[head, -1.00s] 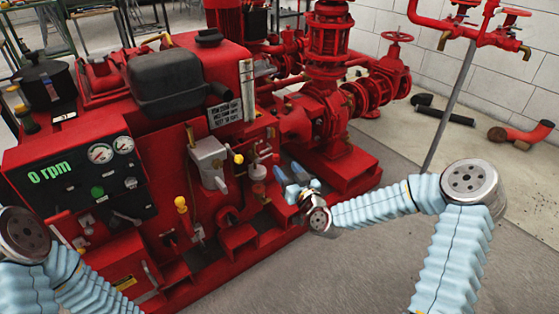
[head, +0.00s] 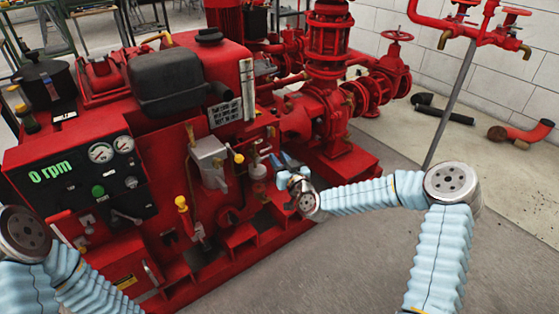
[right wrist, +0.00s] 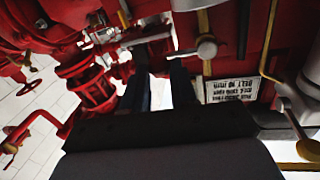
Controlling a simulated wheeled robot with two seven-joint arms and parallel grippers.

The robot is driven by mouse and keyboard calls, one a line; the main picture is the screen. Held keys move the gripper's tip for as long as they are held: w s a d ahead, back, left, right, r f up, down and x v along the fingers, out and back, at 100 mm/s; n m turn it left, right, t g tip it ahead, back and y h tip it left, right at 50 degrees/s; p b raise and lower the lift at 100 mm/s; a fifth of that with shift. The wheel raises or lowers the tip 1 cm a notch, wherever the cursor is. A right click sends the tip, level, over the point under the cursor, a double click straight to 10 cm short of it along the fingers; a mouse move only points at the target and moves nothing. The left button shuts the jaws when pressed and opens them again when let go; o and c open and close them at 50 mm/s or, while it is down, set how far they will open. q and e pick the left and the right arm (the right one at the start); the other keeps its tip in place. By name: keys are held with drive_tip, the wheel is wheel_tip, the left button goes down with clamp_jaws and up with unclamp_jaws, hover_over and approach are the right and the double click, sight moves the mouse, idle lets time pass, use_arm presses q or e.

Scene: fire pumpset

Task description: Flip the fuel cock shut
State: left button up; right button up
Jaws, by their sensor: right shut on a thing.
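My right gripper (head: 281,165) is at the side of the red pumpset (head: 165,235), just right of a small pale bowl fitting (head: 257,171). In the right wrist view its two dark fingers (right wrist: 160,75) reach up to a small fitting among the pipes, shut on what looks like the fuel cock's lever. The grasped part is small and mostly hidden by the fingers. A silver fitting with a round end (right wrist: 207,48) lies close beside the right-hand fingertip. My left gripper is out of view; only my left arm shows at the lower left.
A grey box with a lever (head: 210,160) and yellow-knobbed levers (head: 181,203) stand left of the gripper. Red pump piping (head: 325,120) stands close on the right. The floor in front is clear.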

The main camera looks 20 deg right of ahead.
drive_tip(key=shift+s+f+m+b, duration=0.1)
drive_tip(key=shift+f+m+b, duration=0.2)
drive_tip(key=shift+m+b, duration=0.25)
clamp_jaws()
drive_tip(key=o, duration=0.9)
unclamp_jaws()
drive_tip(key=shift+o, duration=0.2)
drive_tip(key=s+d, duration=0.2)
drive_tip(key=s, duration=1.1)
drive_tip(key=shift+s+r, duration=0.15)
drive_tip(key=shift+s, duration=0.15)
